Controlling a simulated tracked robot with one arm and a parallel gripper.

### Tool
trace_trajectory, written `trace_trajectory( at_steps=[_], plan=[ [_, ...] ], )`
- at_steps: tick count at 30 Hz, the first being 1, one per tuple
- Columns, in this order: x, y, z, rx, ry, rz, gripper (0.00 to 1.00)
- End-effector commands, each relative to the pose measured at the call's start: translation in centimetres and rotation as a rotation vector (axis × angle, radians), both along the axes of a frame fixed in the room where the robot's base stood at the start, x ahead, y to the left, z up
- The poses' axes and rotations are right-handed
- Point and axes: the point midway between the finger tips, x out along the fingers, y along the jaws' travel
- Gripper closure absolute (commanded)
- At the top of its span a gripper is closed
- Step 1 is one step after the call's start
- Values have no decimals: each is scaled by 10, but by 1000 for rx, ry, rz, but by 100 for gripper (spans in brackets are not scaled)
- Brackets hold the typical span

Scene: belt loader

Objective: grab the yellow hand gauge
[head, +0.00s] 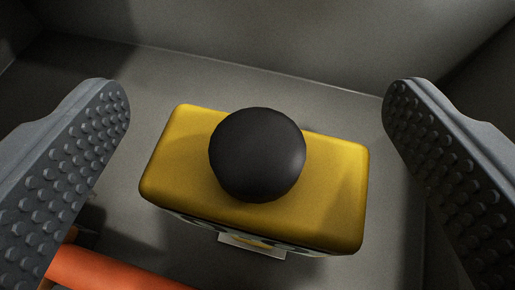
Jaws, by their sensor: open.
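The yellow hand gauge (335,185) is a box-shaped yellow body with a round black knob (257,155) on the side facing the camera. Part of a pale face shows along its lower edge. It sits in the middle of the head view, slightly turned. My gripper (256,115) is open, with one studded grey finger to the left of the gauge and one to the right. Both fingers appear apart from the gauge, with a gap on each side. Nothing is held.
The gauge is inside a grey space with a plain floor (190,75) and walls (330,35) at the back and sides. An orange bar-like thing (115,270) lies at the lower left, partly hidden by the left finger.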

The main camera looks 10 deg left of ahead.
Motion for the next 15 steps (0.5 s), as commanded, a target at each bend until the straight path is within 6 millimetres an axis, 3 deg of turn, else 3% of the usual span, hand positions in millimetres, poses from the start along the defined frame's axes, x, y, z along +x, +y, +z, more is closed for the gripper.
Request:
trace_trajectory(
  at_steps=[3,10,11,15],
  plan=[
    [13,2,-5,3,-2,-2,16],
    [15,3,-4,3,-4,-1,16],
    [15,3,-4,2,-4,-2,19],
    [14,3,-4,1,-3,-1,58]
  ],
)
